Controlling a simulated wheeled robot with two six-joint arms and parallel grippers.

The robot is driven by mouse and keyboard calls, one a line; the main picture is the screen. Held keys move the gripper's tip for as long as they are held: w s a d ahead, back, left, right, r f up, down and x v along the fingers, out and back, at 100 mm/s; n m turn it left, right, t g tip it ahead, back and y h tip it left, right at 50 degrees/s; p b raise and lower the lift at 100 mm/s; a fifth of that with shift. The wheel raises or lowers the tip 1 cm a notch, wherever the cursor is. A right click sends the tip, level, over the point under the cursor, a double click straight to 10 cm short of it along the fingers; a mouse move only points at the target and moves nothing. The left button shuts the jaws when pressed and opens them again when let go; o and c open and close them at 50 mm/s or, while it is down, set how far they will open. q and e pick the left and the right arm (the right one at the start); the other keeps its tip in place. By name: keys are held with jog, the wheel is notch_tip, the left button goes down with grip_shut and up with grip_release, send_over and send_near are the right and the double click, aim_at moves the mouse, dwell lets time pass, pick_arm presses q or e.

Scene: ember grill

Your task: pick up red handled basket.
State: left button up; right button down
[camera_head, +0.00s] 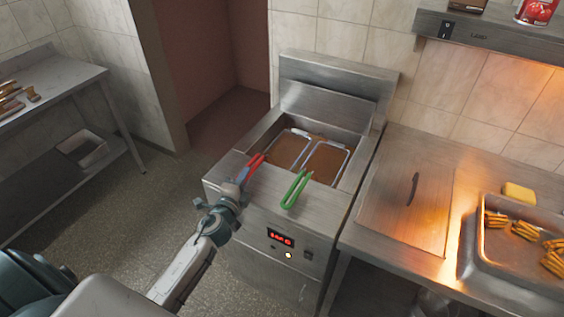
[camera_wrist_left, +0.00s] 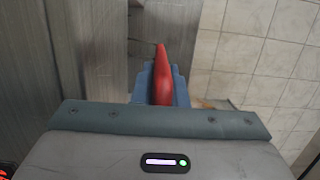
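The red-handled basket (camera_head: 289,149) sits in the left side of the fryer well, in brown oil. Its red handle (camera_head: 256,161) reaches out over the fryer's front edge. My left gripper (camera_head: 243,175) is at the outer part of this handle. In the left wrist view, the red handle (camera_wrist_left: 162,78) lies between the two blue fingers, which look closed against both its sides. A second basket (camera_head: 326,160) with a green handle (camera_head: 295,190) sits beside it on the right. My right gripper is not in view.
The steel fryer (camera_head: 330,66) has a lit red display on its front. A steel table (camera_head: 60,85) stands at left, with open floor between.

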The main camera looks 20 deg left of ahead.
pick_arm(q)
jog(key=shift+w, duration=0.1)
grip_shut()
jog(key=shift+r, duration=0.1)
jog(key=shift+r+p, duration=0.45)
jog(key=shift+r, duration=0.1)
notch_tip(320, 180, up, 9)
jog(key=p, duration=0.5)
notch_tip(320, 180, up, 8)
